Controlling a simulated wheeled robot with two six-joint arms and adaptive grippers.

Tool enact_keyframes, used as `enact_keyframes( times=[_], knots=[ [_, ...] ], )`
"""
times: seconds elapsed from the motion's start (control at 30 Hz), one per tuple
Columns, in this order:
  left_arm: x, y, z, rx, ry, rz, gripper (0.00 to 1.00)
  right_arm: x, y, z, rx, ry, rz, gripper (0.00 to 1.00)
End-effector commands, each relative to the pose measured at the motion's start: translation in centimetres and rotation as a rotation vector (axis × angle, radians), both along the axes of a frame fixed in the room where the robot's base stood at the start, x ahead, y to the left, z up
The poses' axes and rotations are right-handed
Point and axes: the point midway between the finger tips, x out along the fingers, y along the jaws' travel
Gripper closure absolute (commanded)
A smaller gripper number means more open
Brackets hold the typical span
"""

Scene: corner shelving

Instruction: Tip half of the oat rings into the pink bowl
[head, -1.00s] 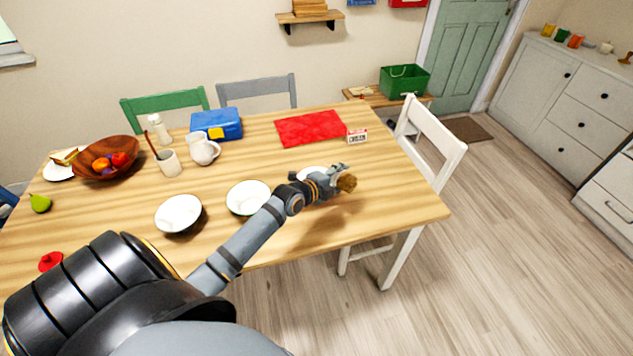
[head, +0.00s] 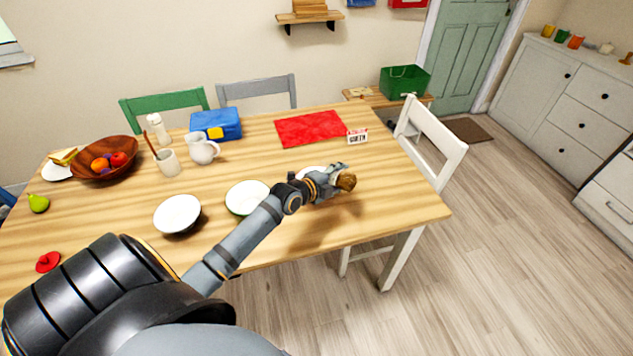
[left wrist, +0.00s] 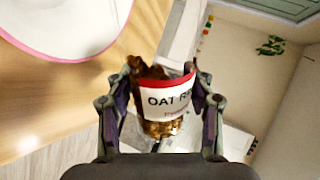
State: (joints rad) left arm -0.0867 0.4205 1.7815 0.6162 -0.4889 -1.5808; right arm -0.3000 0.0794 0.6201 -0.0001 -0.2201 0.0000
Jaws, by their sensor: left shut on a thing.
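My left gripper (head: 334,180) is shut on the oat rings jar, a clear container with a red-and-white label. In the left wrist view the jar (left wrist: 172,102) sits between the two fingers, with brown rings inside. In the head view only a brown part of the jar (head: 347,182) shows past the fingers, above the table's right part. A white bowl with a pink rim (left wrist: 62,28) is at the upper left of the left wrist view, cut by the frame and apart from the jar. In the head view, a bowl (head: 309,171) is mostly hidden behind my gripper. My right gripper is not in view.
Two more white bowls, one (head: 178,213) at left and one (head: 248,197) nearer my arm, stand on the wooden table (head: 395,205). A small sign (head: 357,136) and red mat (head: 310,128) lie beyond my gripper. A white chair (head: 437,145) is at the right edge.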

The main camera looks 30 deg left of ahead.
Motion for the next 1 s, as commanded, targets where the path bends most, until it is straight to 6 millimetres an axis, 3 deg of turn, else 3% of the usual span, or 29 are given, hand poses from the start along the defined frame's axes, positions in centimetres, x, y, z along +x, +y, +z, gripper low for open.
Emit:
enact_keyframes(
  times=[1.0],
  knots=[
    [0.07, 0.25, -0.02, -0.060, 0.003, -0.001, 0.95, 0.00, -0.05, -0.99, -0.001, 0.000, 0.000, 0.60]
  ],
)
